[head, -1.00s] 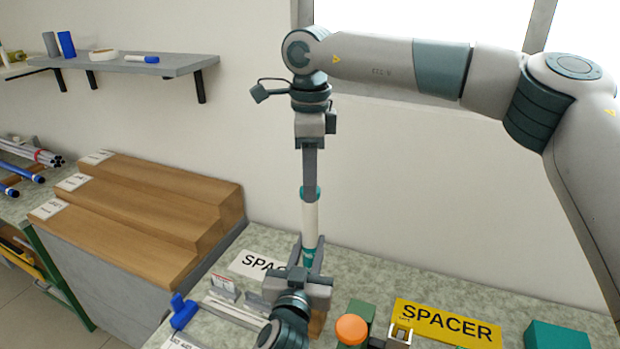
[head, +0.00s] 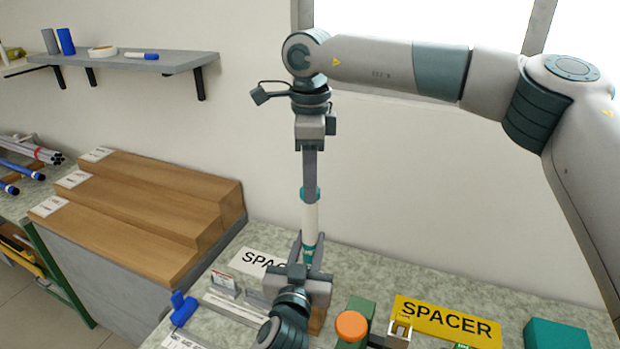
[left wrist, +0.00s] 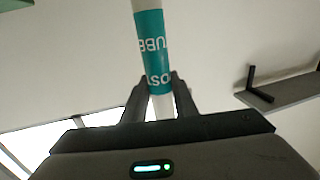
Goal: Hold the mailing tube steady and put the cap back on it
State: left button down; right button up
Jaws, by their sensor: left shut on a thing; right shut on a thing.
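The mailing tube (head: 310,221) is white with teal bands and stands upright above the bench. My left gripper (head: 309,258) is shut around its lower part. In the left wrist view the tube (left wrist: 148,22) runs up between my left fingers (left wrist: 153,85), with a teal printed label (left wrist: 153,52) just beyond them. My right gripper (head: 309,184) points down from above and is shut at the tube's top, on the teal cap (head: 310,193). The cap is in line with the tube and appears to meet its top end; how far it is seated I cannot tell.
An orange round knob (head: 351,326) and a yellow SPACER sign (head: 446,320) are at the front right of the bench. A teal block (head: 556,336) lies farther right. Wooden steps (head: 150,205) stand at the left. A wall shelf (head: 150,65) is above them.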

jog(key=shift+f, duration=0.1)
jog(key=m, duration=0.4)
jog(key=shift+m, duration=0.3)
jog(key=m, duration=0.5)
jog(key=shift+m, duration=0.4)
jog(key=m, duration=2)
jog(key=shift+m, duration=0.4)
jog(key=m, duration=0.4)
jog(key=shift+m, duration=0.3)
jog(key=m, duration=0.3)
jog(key=shift+f, duration=0.1)
